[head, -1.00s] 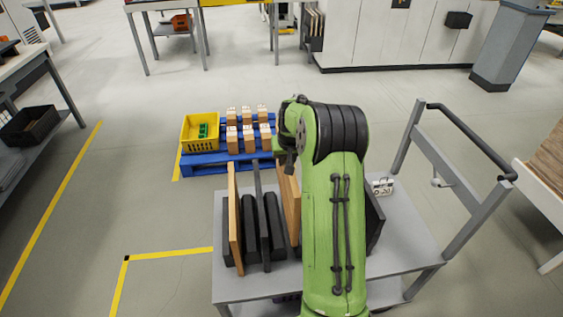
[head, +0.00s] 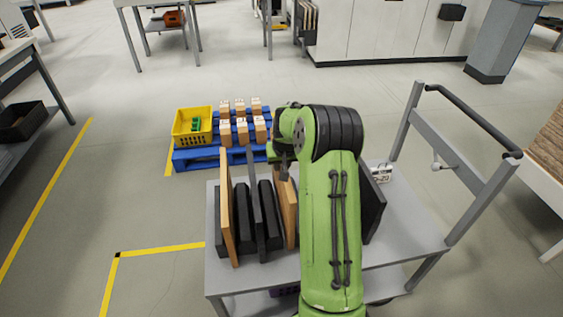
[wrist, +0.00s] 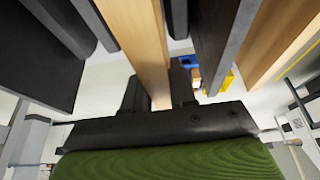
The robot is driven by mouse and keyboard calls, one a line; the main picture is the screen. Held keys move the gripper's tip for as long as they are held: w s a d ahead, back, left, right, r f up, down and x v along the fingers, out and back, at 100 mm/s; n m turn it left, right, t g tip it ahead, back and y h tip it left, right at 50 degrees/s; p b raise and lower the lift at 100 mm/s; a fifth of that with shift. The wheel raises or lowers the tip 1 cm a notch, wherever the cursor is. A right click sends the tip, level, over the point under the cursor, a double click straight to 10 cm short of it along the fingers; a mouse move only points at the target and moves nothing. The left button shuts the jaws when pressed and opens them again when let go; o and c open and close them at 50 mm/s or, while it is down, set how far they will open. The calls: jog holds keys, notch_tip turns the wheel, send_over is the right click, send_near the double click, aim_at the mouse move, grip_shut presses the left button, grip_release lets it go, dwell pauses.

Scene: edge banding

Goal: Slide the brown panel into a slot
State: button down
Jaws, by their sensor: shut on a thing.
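My gripper (wrist: 158,98) is shut on a brown panel (wrist: 140,35), with one finger on each side of the panel's edge in the wrist view. In the head view the held brown panel (head: 286,210) stands about upright over the grey cart, among black dividers (head: 264,215). The green arm hides part of it and most of my gripper. I cannot tell whether its lower edge touches the cart. A second brown panel (head: 227,210) stands at the left of the row. A dark grey panel (head: 255,205) stands between the two brown ones.
The grey cart (head: 400,235) has bare top to the right and a handle (head: 475,120) there. A small white sign (head: 381,174) stands on it. Behind is a blue pallet (head: 185,158) with a yellow crate (head: 190,128) and several small boxes (head: 243,132).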

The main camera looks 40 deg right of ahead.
notch_tip(320, 180, down, 4)
jog(key=b, duration=0.2)
jog(key=shift+w+b, duration=0.1)
jog(key=shift+b, duration=0.3)
